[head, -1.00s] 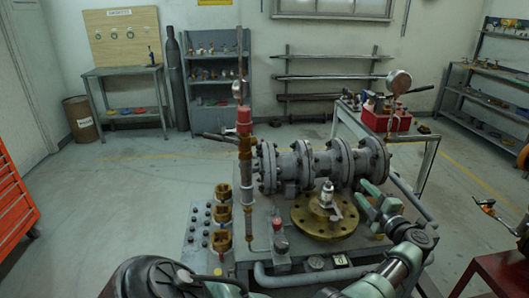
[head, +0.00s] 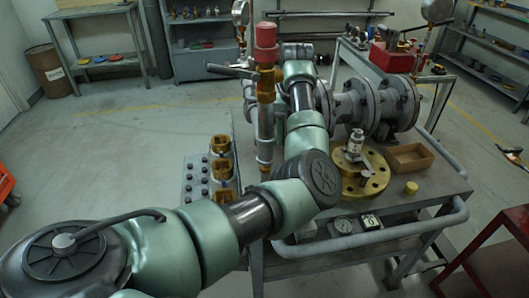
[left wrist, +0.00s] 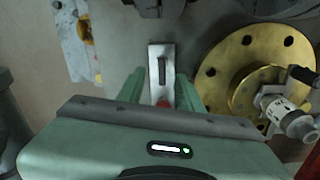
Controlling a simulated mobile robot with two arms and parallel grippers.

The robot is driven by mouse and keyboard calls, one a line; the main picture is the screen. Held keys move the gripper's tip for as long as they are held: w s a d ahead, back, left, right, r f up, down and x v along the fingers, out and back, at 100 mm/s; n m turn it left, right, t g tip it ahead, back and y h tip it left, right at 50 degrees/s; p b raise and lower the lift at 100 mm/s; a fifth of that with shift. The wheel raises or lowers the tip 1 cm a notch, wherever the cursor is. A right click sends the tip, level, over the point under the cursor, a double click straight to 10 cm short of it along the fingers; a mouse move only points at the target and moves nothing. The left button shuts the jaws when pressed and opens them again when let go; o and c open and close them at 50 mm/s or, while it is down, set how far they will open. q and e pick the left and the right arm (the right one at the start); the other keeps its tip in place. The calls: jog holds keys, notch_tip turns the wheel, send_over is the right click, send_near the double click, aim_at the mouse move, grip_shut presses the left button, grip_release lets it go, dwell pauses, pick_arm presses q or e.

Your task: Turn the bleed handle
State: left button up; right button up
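I cannot tell for sure which part is the bleed handle. A dark lever (head: 232,71) sticks out left from the upright pipe with the red cap (head: 265,42) in the head view. In the left wrist view, my left gripper (left wrist: 162,90) is open. Its green fingers stand on either side of a narrow slotted metal piece (left wrist: 159,60) with a small red part (left wrist: 163,103) at its near end. I see gaps beside it and no clear contact. In the head view my left arm hides the gripper and that piece. My right gripper is out of view.
A brass flange (head: 374,186) with a silver fitting (head: 356,146) is right of the arm. The flanged pipe (head: 358,105) lies behind. A brown box (head: 408,157) and brass cap (head: 411,187) sit on the bench's right. Several brass fittings (head: 221,170) stand left of the pipe.

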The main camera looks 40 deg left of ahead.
pick_arm(q)
jog(key=shift+f, duration=0.4)
jog(key=f, duration=0.3)
jog(key=f+p, duration=0.1)
jog(key=f, duration=0.2)
jog(key=shift+d+f, duration=0.2)
jog(key=shift+f, duration=0.2)
